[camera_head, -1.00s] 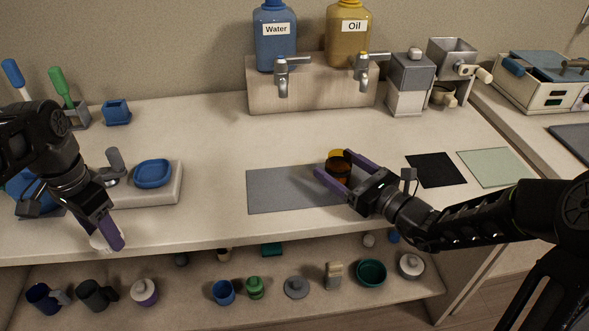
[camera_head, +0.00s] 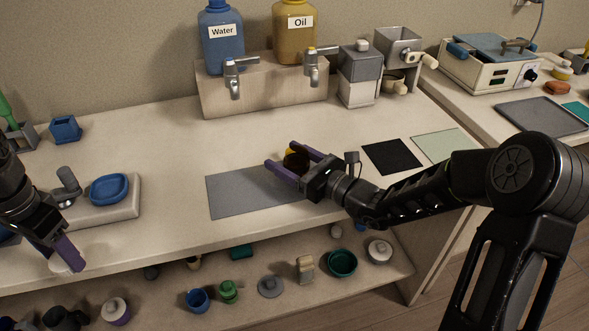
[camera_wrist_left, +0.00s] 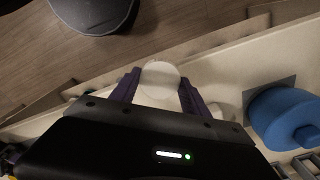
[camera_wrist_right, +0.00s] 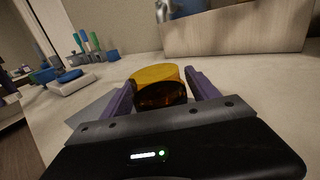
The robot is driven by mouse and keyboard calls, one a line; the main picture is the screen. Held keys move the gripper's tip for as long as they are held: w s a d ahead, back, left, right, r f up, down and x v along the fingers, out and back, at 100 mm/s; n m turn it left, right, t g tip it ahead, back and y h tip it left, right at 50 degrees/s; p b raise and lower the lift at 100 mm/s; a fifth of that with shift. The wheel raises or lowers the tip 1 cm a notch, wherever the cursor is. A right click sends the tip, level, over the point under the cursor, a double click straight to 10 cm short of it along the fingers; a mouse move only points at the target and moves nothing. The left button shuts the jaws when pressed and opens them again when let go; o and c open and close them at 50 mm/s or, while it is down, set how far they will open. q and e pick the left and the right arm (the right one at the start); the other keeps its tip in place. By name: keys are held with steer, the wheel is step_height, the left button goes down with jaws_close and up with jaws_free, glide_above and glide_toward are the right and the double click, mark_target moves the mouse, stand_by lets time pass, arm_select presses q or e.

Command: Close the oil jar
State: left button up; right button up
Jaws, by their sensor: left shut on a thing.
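The amber-brown jar (camera_head: 296,162), with a yellow part behind its rim, stands at the back edge of the grey mat (camera_head: 232,196). My right gripper (camera_head: 291,161) is open around it, one finger on either side. In the right wrist view the jar's yellow top (camera_wrist_right: 157,73) and brown glass (camera_wrist_right: 160,95) sit between the fingers, with gaps visible. I cannot tell whether the yellow is lid or content. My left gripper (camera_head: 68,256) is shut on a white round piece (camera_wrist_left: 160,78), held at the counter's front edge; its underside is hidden.
The oil dispenser (camera_head: 295,35) and water dispenser (camera_head: 222,42) stand on a block at the back. A blue dish (camera_head: 109,188) sits on a pale base near my left gripper. The lower shelf holds several cups and lids. Counter behind the mat is clear.

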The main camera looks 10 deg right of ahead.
steer(key=c, duration=1.3)
steer(key=shift+c, duration=0.2)
steer(key=shift+r, duration=0.1)
step_height(320, 180, up, 10)
steer(key=shift+f, duration=0.1)
steer(key=o, duration=0.9)
jaws_close()
arm_select(q)
steer(key=shift+d, duration=0.1)
